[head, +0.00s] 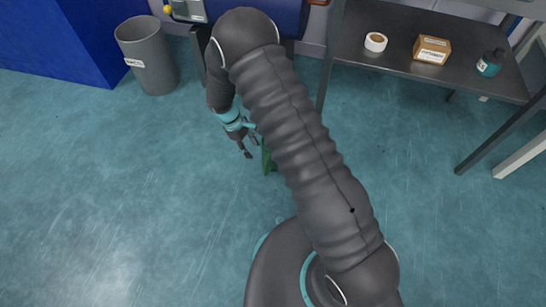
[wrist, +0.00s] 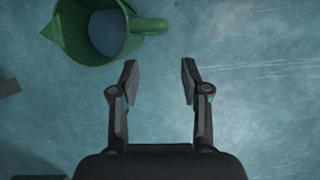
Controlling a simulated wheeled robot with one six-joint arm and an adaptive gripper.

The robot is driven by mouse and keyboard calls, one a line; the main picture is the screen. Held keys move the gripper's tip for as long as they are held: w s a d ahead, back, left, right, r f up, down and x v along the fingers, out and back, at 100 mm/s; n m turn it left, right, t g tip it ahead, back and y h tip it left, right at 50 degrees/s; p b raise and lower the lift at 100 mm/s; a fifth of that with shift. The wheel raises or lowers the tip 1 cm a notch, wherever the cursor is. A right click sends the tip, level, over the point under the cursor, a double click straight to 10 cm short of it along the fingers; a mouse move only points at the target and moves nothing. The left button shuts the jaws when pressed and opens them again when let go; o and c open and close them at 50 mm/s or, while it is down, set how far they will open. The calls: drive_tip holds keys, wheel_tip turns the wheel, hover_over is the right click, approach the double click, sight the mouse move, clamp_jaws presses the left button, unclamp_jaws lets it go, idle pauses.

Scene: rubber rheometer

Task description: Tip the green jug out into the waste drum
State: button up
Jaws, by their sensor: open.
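The green jug (wrist: 75,38) stands upright on the floor at the upper left of the wrist view, with its handle (wrist: 150,25) pointing right. Something grey-blue (wrist: 107,32) shows inside it. In the head view only a sliver of the green jug (head: 268,160) shows; my arm hides the rest. My gripper (wrist: 158,68) is open and empty, its fingertips apart from the handle. In the head view my gripper (head: 249,150) is just left of the jug. The grey waste drum (head: 149,62), with a white label, stands on the floor at the upper left.
A blue cabinet (head: 60,40) stands left of the drum. A dark shelf table (head: 390,62) at the upper right holds a tape roll (head: 375,42), a cardboard box (head: 431,50) and a teal bottle (head: 490,63). The floor at left is clear.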

drive_tip(key=b+x, duration=0.1)
drive_tip(key=x, duration=1.3)
drive_tip(key=shift+s+a+f, duration=0.1)
drive_tip(key=shift+a, duration=0.1)
clamp_jaws()
